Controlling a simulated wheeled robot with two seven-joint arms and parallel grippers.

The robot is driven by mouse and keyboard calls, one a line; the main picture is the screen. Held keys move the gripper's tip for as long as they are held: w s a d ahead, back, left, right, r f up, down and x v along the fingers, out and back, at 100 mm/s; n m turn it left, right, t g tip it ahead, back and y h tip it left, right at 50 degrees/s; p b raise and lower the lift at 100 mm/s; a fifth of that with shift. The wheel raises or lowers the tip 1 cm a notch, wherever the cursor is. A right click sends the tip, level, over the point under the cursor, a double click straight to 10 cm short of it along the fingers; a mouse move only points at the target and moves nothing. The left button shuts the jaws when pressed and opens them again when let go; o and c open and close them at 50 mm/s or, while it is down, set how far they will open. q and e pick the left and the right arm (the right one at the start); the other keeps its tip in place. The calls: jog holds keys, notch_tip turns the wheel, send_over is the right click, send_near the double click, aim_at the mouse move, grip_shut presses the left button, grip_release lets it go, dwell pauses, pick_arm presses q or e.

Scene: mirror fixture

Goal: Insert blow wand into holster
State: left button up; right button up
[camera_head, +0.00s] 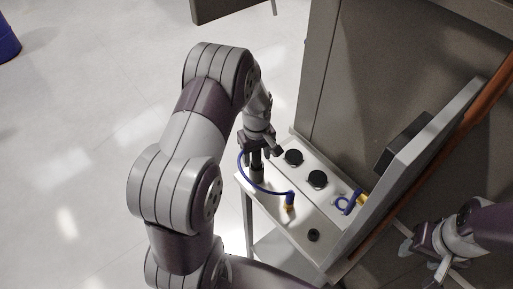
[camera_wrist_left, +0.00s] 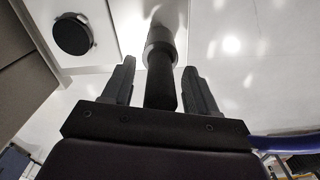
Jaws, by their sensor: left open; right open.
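The blow wand (camera_wrist_left: 160,86) shows as a black cylinder in the left wrist view, with its end in a grey sleeve (camera_wrist_left: 160,40) that looks like the holster. In the head view this sleeve (camera_head: 257,174) stands upright at the left corner of the pale panel. My left gripper (camera_head: 261,150) is directly above it. In the left wrist view its fingers (camera_wrist_left: 160,72) are open on either side of the wand, with gaps on both sides. How deep the wand sits is hidden. My right gripper (camera_head: 422,258) is open and empty at the lower right.
Open floor (camera_head: 70,150) lies left.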

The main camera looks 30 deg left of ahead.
pick_arm(q)
notch_tip(320, 180, up, 11)
jog(key=shift+r+b, duration=0.15)
jog(key=shift+b, duration=1.1)
jog(key=shift+r, duration=0.35)
